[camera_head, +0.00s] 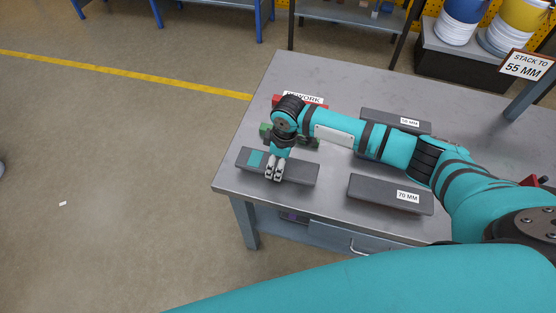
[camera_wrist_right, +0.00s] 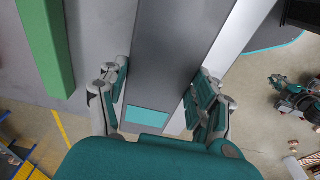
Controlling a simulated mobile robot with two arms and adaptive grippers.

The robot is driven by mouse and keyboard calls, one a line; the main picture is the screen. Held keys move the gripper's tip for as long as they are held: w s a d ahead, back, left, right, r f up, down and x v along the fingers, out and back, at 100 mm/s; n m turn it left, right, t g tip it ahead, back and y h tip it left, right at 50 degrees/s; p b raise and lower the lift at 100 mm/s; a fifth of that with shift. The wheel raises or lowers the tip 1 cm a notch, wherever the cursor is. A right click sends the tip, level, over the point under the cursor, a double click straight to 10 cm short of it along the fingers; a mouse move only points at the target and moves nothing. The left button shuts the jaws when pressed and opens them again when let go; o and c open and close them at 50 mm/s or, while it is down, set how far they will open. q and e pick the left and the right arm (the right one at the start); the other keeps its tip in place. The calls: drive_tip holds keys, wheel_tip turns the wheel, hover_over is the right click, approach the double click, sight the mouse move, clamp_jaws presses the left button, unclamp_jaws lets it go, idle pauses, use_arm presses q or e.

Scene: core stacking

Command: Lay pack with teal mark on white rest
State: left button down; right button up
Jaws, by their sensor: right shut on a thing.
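The dark grey pack with the teal mark (camera_head: 301,171) lies along the left front part of the table in the head view. Its teal mark (camera_head: 255,158) is near its left end. My right gripper (camera_head: 274,173) points down over the pack, just right of the mark. In the right wrist view the fingers (camera_wrist_right: 163,98) are shut on the pack (camera_wrist_right: 180,45), one on each side, with the teal mark (camera_wrist_right: 147,117) near the palm. I cannot tell whether the pack touches the table. I cannot make out a white rest. My left gripper is not in view.
The grey table (camera_head: 335,185) also bears a 70 MM block (camera_head: 375,192) and a labelled block (camera_head: 380,116) behind my right arm. A green bar (camera_wrist_right: 45,45) lies beside the pack. A REWORK sign (camera_head: 304,98) stands behind it. The table's left edge is close.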

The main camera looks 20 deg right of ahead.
drive_tip(key=o, duration=1.7)
drive_tip(key=shift+r, duration=0.1)
wheel_tip(320, 180, up, 12)
drive_tip(key=d+b, duration=0.1)
drive_tip(key=b, duration=0.1)
drive_tip(key=shift+s, duration=0.4)
